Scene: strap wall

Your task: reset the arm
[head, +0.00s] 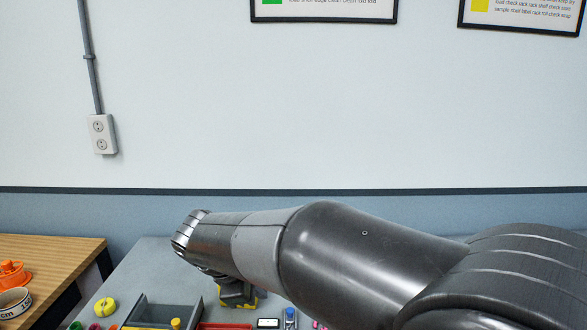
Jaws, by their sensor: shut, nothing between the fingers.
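My arm crosses the head view from the lower right to the centre left, above the grey table (148,260). My gripper's fingers cannot be made out. A dark part with yellow (237,293) shows just under the arm; I cannot tell whether it belongs to my arm or stands on the table. Whatever lies behind and below the arm is hidden.
A grey open tray (150,313), a yellow ring-like object (105,307) and several small coloured items lie at the table's near edge. A wooden table (50,250) at left holds an orange object (12,274) and a tape roll (14,302). A wall with an outlet (102,135) stands behind.

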